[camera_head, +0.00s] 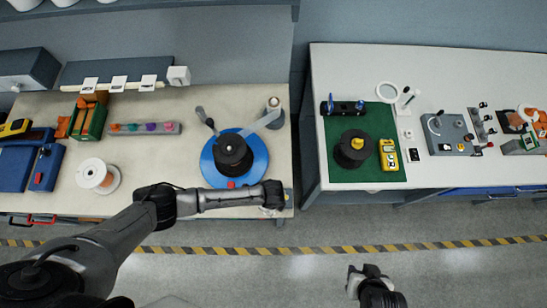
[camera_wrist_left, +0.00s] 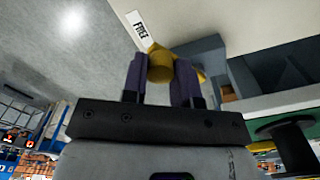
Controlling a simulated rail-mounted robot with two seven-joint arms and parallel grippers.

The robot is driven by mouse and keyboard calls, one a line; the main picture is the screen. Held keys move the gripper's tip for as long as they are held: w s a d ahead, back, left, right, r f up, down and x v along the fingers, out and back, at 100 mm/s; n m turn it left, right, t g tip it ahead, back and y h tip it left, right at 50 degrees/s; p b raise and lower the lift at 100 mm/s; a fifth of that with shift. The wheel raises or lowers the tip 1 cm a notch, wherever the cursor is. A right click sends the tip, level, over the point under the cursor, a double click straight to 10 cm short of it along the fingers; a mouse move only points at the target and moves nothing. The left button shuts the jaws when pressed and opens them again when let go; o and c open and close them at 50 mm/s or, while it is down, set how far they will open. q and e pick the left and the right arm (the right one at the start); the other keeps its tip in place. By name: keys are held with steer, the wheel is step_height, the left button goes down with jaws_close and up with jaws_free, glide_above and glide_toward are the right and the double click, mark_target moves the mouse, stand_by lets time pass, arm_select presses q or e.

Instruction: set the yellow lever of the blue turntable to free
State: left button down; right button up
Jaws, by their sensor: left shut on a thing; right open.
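The blue turntable (camera_head: 258,168) stands at the right front of the left bench, with a black spool (camera_head: 233,155) on it. My left gripper (camera_head: 284,196) is at the bench's front right corner, beside the turntable. In the left wrist view my left gripper (camera_wrist_left: 161,78) is shut on the yellow lever (camera_wrist_left: 160,66), whose round end sits between the fingers. A white label reading FREE (camera_wrist_left: 141,28) is just beyond the lever. In the head view the lever is mostly hidden by the gripper. My right gripper (camera_head: 366,272) is open and empty above the floor.
A white spool (camera_head: 97,175) stands to the left. A gap separates this bench from the right bench (camera_head: 350,60), which carries a green mat (camera_head: 350,178). The floor in front is clear.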

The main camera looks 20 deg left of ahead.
stand_by(0.3)
arm_select(q)
steer(key=c, duration=0.9)
jaws_free()
steer(key=shift+r, duration=0.1)
step_height(320, 180, up, 14)
steer(key=shift+f, duration=0.2)
